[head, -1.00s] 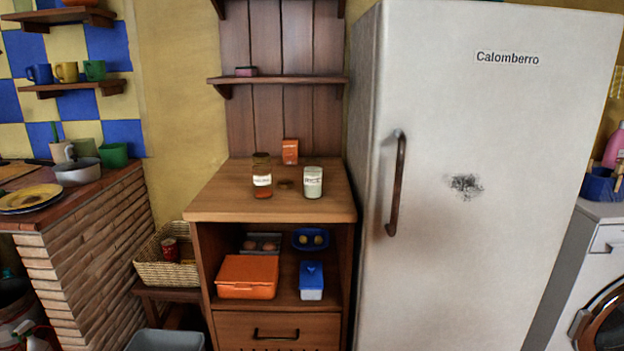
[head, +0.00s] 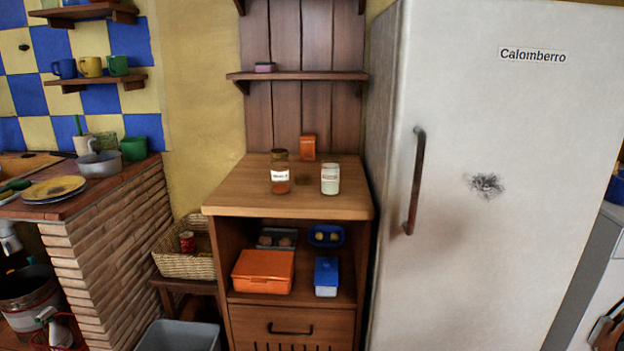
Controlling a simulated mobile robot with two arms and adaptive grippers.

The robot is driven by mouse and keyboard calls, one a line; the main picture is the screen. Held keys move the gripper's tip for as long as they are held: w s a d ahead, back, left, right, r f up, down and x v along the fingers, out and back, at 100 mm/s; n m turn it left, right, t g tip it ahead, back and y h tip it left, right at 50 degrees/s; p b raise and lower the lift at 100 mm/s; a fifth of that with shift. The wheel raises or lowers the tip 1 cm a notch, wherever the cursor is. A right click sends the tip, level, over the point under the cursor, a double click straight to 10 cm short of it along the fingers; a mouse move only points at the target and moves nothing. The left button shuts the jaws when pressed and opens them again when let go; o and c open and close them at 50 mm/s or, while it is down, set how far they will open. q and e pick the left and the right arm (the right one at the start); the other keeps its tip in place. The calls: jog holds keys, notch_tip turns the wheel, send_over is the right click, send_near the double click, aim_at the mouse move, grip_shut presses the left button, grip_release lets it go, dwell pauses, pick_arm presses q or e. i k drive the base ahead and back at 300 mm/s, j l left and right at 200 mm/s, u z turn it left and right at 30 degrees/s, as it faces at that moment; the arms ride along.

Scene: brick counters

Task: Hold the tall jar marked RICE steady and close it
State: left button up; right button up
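The right jar (head: 330,179) is clear with whitish contents and a pale label. Both labels are too small to read, so I cannot tell which says RICE. A small dark round flat thing (head: 303,181), possibly a lid, lies between them and slightly behind. Neither of my grippers is in view.
An orange packet (head: 308,147) stands at the back of the cabinet top (head: 235,197), whose front is clear. Below are an orange box (head: 263,271) and a blue box (head: 326,276). The fridge (head: 480,230) stands close on the right, a wicker basket (head: 185,264) on the left.

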aim_at(330, 164)
jog(key=i, duration=1.3)
